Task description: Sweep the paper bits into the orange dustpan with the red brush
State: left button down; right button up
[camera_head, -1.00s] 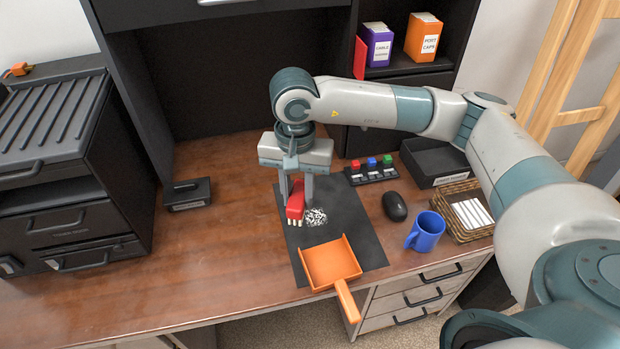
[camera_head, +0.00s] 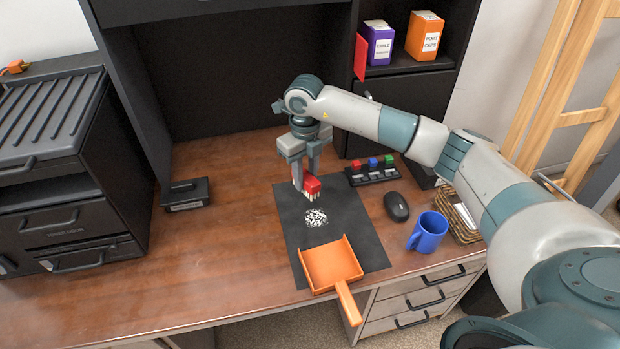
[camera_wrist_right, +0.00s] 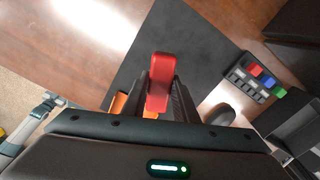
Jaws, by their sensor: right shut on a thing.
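My right gripper (camera_head: 305,183) is shut on the red brush (camera_head: 313,185) at the far edge of the dark mat (camera_head: 355,230). The brush's pale bristles point down near the mat; I cannot tell whether they touch it. In the right wrist view the red brush (camera_wrist_right: 158,82) sits between the fingers. The white paper bits (camera_head: 316,218) lie in a small heap on the mat, between brush and dustpan. The orange dustpan (camera_head: 332,264) lies at the mat's near edge, its open side toward the bits and its handle over the desk edge. My left gripper is not in view.
A blue mug (camera_head: 428,232), a black mouse (camera_head: 396,206) and a wicker basket (camera_head: 462,226) stand right of the mat. A block with coloured keys (camera_head: 372,172) is behind.

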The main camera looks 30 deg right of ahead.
jog(key=m, duration=0.1)
jog(key=d+f+m, duration=0.1)
jog(key=shift+w+d+f+m, duration=0.1)
jog(key=shift+w+f+m, duration=0.1)
jog(key=shift+w+m, duration=0.15)
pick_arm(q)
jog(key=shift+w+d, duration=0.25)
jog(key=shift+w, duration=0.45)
pick_arm(e)
jog(key=shift+w+d+f+m, duration=0.1)
jog(key=shift+d+f+m, duration=0.15)
jog(key=shift+m, duration=0.2)
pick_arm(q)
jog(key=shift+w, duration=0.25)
